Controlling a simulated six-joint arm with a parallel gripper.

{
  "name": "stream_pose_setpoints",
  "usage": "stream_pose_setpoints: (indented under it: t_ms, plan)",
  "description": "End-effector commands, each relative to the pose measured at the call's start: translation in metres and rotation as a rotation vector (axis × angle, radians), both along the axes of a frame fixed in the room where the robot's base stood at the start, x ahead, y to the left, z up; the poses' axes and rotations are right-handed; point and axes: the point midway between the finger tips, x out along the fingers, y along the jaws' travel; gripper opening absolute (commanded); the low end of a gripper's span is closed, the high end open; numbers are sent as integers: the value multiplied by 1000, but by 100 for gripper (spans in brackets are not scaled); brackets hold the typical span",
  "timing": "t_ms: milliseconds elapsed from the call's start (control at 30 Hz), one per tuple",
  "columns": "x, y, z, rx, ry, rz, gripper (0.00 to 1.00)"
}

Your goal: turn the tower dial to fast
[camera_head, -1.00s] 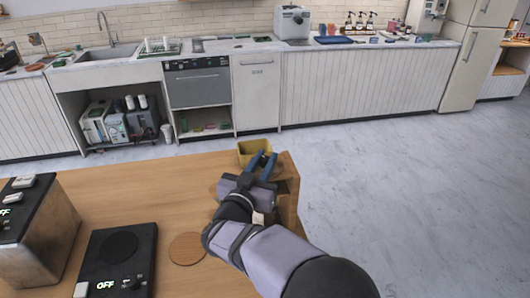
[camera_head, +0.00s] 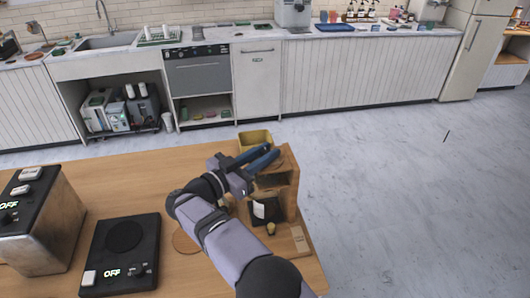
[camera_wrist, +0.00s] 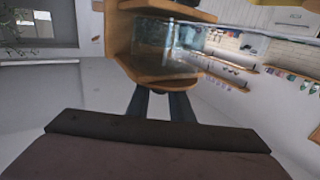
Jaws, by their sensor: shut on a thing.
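A wooden tower (camera_head: 291,190) with an open front stands at the table's right edge. In the wrist view its wooden frame (camera_wrist: 163,79) and a clear panel (camera_wrist: 170,45) show sideways ahead of my fingers. My gripper (camera_head: 266,158) is at the tower's upper part, on the far side from the head camera. Its two blue fingers also show in the wrist view (camera_wrist: 161,103), close together with their tips against the tower. They are shut on what appears to be the tower dial, which the fingers hide. No dial marking is readable.
A yellow container (camera_head: 254,138) stands just behind my gripper. A dark bag (camera_head: 264,211) and a small wooden block (camera_head: 299,240) are beside the tower. A black device reading OFF (camera_head: 121,251) and a metal machine (camera_head: 40,225) stand at the left.

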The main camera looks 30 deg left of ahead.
Motion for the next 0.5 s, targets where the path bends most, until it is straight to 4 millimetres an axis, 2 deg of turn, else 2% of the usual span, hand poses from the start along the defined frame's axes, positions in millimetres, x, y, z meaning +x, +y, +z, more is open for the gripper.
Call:
stream_pose_setpoints:
  t_ms: [500]
  plan:
    - [1,0,5,4,-8,-71,0]
